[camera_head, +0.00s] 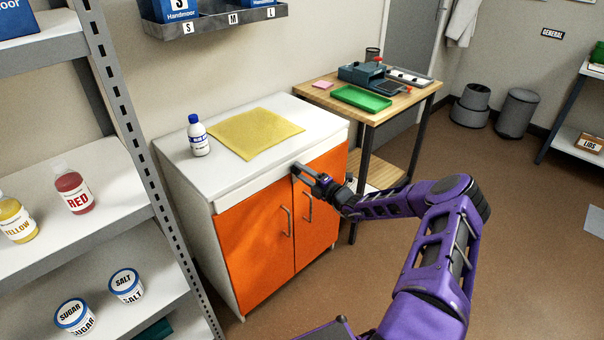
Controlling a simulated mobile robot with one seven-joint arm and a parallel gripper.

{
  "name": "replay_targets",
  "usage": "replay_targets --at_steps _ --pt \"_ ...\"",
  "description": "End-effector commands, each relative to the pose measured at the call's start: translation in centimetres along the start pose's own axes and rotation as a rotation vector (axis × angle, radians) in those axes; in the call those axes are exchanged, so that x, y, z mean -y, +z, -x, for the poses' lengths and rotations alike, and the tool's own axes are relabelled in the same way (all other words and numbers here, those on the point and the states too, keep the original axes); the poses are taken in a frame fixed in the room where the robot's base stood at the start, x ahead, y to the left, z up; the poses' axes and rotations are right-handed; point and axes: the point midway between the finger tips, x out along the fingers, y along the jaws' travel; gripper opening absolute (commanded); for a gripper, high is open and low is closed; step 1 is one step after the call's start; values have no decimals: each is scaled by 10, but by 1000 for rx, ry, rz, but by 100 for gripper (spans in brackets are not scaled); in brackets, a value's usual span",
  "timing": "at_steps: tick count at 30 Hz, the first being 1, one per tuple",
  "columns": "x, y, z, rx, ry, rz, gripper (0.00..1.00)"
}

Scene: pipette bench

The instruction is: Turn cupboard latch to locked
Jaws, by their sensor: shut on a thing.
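The cupboard (255,245) is white with two orange doors and two vertical metal handles, and both doors look closed. My gripper (300,173) is at the top of the doors, near the seam between them, just below the white top edge. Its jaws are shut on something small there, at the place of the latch. The latch itself is hidden by the fingers or too small to make out, so I cannot tell which way it is turned.
A white bottle (198,136) with a blue cap and a yellow cloth (254,132) are on the cupboard top. A wooden table (408,99) with a green tray (361,98) stands behind on the right. A grey shelf (98,178) stands close on the left. Open floor lies right.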

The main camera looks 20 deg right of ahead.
Motion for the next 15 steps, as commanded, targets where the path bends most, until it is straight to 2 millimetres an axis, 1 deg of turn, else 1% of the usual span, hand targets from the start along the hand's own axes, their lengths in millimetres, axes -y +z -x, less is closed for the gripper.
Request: replay_targets --at_steps 6,15 --pt "0 0 0 0 -1 -81 0" --pt "0 0 0 0 -1 -114 0"
